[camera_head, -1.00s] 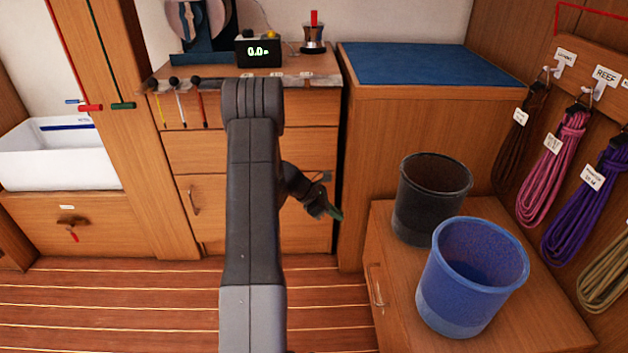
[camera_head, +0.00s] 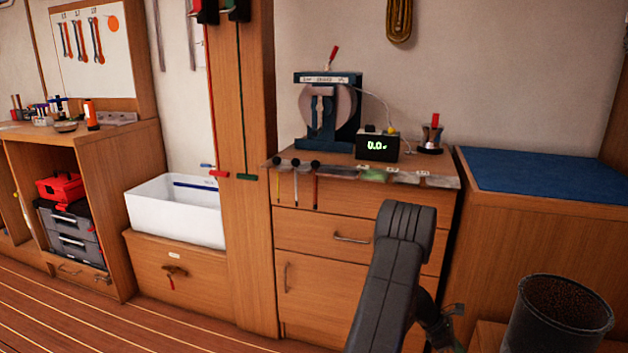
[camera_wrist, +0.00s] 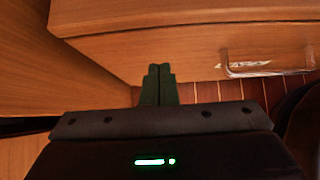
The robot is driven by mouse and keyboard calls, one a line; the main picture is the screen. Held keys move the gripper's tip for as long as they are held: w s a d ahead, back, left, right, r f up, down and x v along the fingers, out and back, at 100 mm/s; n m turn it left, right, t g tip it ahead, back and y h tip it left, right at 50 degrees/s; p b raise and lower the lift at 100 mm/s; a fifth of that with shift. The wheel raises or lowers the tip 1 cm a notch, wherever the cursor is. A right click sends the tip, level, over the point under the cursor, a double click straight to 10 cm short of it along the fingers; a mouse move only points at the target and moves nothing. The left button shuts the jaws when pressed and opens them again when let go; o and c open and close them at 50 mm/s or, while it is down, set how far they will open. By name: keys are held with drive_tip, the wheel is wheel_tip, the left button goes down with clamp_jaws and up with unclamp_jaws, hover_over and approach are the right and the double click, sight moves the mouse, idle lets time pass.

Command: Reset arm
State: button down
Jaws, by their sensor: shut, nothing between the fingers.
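My gripper (camera_wrist: 159,72) shows in the wrist view with its two dark green fingers together and nothing between them. It points toward the wooden floor below a wooden drawer front. In the head view my gripper (camera_head: 456,310) is small and partly hidden behind my dark arm, low at the right, in front of the wooden cabinet (camera_head: 320,262). Its fingertips stand apart from the cabinet's face as far as I can tell.
A black bucket (camera_head: 560,318) stands at the lower right, near my gripper. A blue-topped bench (camera_head: 545,180) is behind it. A digital display (camera_head: 377,146) sits on the cabinet top. A white bin (camera_head: 175,212) stands left. The plank floor (camera_head: 150,322) at lower left is clear.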

drive_tip(key=shift+s+d, duration=0.25)
drive_tip(key=shift+d, duration=0.55)
drive_tip(key=shift+s+d, duration=0.25)
drive_tip(key=shift+d, duration=0.55)
